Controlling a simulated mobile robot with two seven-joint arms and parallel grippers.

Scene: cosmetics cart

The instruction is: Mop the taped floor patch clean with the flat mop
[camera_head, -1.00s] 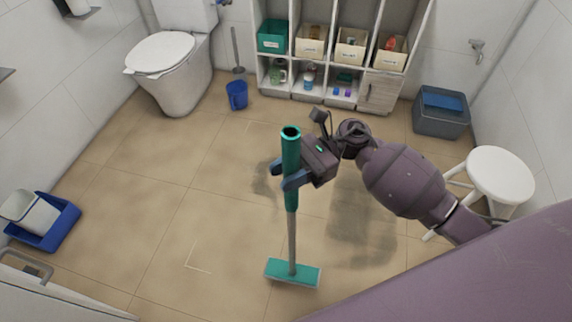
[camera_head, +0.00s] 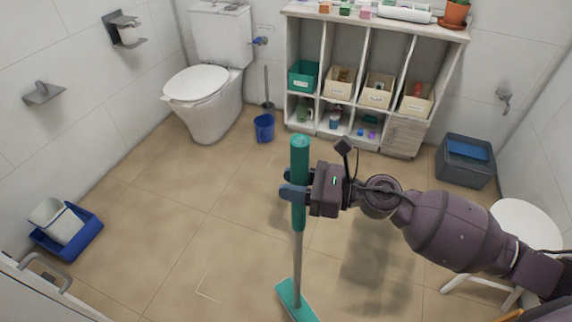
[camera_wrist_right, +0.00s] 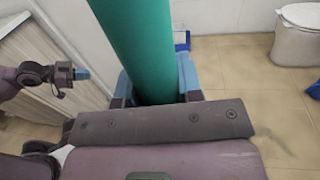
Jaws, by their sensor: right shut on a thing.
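My right gripper (camera_head: 293,193) is shut on the green grip of the flat mop (camera_head: 299,165), which stands nearly upright. The grip also fills the upper middle of the right wrist view (camera_wrist_right: 143,45). The mop's teal flat head (camera_head: 296,301) is at the bottom edge, turned diagonally; whether it presses on the floor I cannot tell. A pale L-shaped corner mark (camera_head: 205,287) of the floor patch shows left of the head. Dark smudges (camera_head: 375,280) lie on the tiles right of the mop. My left gripper (camera_wrist_right: 80,74) shows small in the right wrist view, its jaws unclear.
A white toilet (camera_head: 207,98), a blue bucket (camera_head: 264,128) and a shelf unit (camera_head: 290,60) stand at the back. A grey bin (camera_head: 466,165) and white stool (camera_head: 525,225) are at right. A blue tray (camera_head: 85,236) is at left. The floor left of the mop is clear.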

